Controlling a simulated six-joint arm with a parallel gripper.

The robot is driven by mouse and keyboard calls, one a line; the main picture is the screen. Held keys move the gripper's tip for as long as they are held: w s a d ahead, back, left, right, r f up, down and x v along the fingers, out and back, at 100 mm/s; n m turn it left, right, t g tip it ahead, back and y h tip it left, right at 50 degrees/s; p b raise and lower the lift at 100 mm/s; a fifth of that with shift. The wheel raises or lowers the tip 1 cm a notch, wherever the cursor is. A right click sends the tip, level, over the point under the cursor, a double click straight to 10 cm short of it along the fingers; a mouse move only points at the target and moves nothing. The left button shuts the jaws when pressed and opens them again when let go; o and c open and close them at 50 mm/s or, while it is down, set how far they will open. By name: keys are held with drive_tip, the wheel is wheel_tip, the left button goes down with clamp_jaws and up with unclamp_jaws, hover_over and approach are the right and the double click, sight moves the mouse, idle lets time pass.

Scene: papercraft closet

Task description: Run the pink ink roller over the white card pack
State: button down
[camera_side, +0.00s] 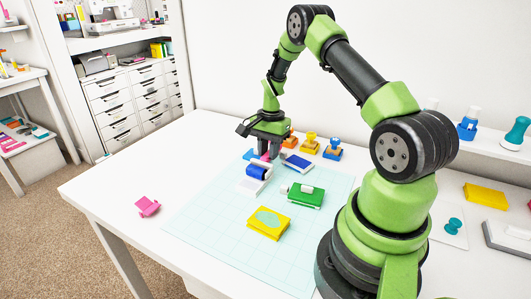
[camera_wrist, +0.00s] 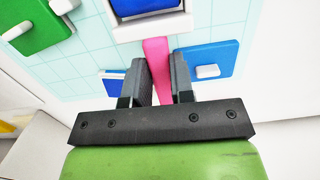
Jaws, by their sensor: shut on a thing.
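My gripper (camera_side: 266,153) is over the back part of the pale blue grid mat. Its fingers (camera_wrist: 157,85) are shut on the pink handle (camera_wrist: 156,60) of the ink roller, and a little of that pink (camera_side: 265,157) shows below the fingers in the side view. A blue drum-like part (camera_side: 257,171) lies just in front of the handle. The white card pack (camera_side: 250,187) appears directly under and in front of this blue part. In the wrist view a white edge (camera_wrist: 150,27) borders the blue (camera_wrist: 146,5) beyond the handle. I cannot tell whether they touch.
A green block (camera_side: 305,196), a yellow block with a teal oval (camera_side: 268,223) and a blue block (camera_side: 297,160) lie on the mat (camera_side: 200,220). Orange, yellow and blue stamps (camera_side: 310,144) stand behind. A small pink object (camera_side: 148,206) lies left on the bare white table.

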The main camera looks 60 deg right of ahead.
sight(258, 166)
drive_tip(key=shift+d+f, duration=0.1)
drive_tip(key=shift+d, duration=1.65)
drive_tip(key=shift+a, duration=2.25)
drive_tip(key=shift+w+a, duration=0.1)
drive_tip(key=shift+a, duration=2.15)
drive_tip(key=shift+d, duration=2.4)
drive_tip(key=shift+d+f, duration=0.15)
drive_tip(key=shift+d, duration=1.95)
drive_tip(key=shift+s, duration=0.2)
drive_tip(key=shift+r, duration=2.6)
